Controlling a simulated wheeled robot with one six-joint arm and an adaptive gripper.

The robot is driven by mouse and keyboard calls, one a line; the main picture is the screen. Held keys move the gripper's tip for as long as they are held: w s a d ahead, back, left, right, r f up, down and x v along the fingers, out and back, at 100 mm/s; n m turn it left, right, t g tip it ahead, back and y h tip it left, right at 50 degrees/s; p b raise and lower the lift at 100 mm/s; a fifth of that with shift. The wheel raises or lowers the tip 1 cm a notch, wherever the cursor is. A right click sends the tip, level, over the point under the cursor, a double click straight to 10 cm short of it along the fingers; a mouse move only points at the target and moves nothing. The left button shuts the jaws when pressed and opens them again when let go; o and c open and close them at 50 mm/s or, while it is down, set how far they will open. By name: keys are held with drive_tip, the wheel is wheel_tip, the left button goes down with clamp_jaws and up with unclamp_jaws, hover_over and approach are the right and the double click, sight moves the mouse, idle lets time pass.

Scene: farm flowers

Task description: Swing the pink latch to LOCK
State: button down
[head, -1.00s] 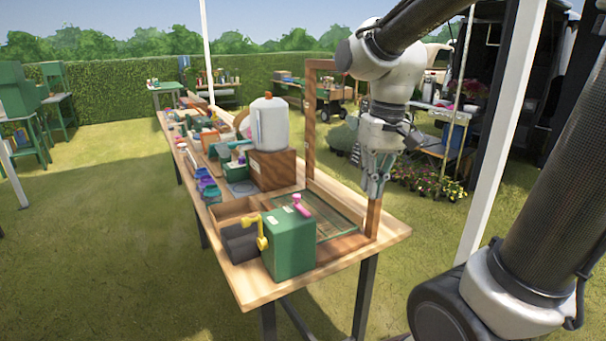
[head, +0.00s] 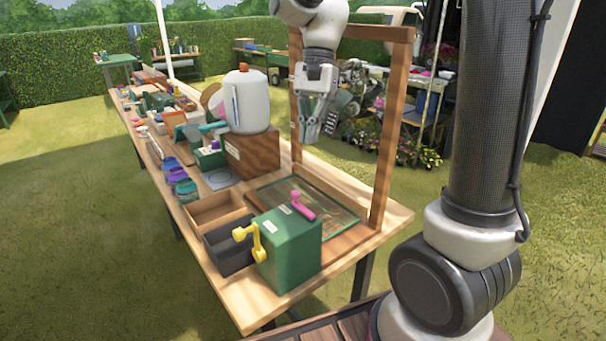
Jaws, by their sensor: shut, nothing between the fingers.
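The pink latch (head: 302,206) is a short bar with a knob, on top of the green box (head: 289,249) near the table's front end. Small white labels lie on the box top beside it; their words are too small to read. A yellow crank (head: 256,242) is on the box's left side. My gripper (head: 308,138) points down, shut and empty, above and beyond the box, in front of the wooden frame's opening. It is well apart from the latch.
An upright wooden frame (head: 385,128) stands behind the box over a glass panel (head: 318,213). Wooden and dark trays (head: 230,250) sit left of the box. A white jug (head: 247,103) stands on a wooden block (head: 252,157). The table's front corner (head: 255,318) is bare.

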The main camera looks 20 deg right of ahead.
drive_tip(key=shift+f, duration=0.1)
approach(303, 205)
wheel_tip(303, 205, down, 5)
drive_tip(key=w, duration=0.3)
drive_tip(key=shift+s+f, duration=0.15)
drive_tip(key=shift+a+n+g+h, duration=0.3)
drive_tip(key=shift+a+n, duration=0.75)
drive_tip(key=shift+n, duration=0.25)
drive_tip(key=a+n+h, duration=0.1)
drive_tip(key=a+n, duration=0.1)
drive_tip(key=n, duration=0.1)
drive_tip(key=shift+s+a, duration=0.2)
drive_tip(key=shift+s+a+n+h, duration=0.25)
drive_tip(key=shift+a+n, duration=0.2)
drive_tip(key=shift+n, duration=0.35)
drive_tip(key=shift+s+a+n+h, duration=0.2)
drive_tip(key=shift+a+n, duration=0.25)
drive_tip(key=shift+n, duration=0.35)
drive_tip(key=shift+s+a+n+h, duration=0.2)
drive_tip(key=shift+s+a+n, duration=0.2)
drive_tip(key=shift+n, duration=0.35)
drive_tip(key=shift+s+a+n+h, duration=0.15)
drive_tip(key=shift+s+a+n, duration=0.25)
drive_tip(key=shift+n, duration=0.35)
drive_tip(key=shift+d, duration=0.15)
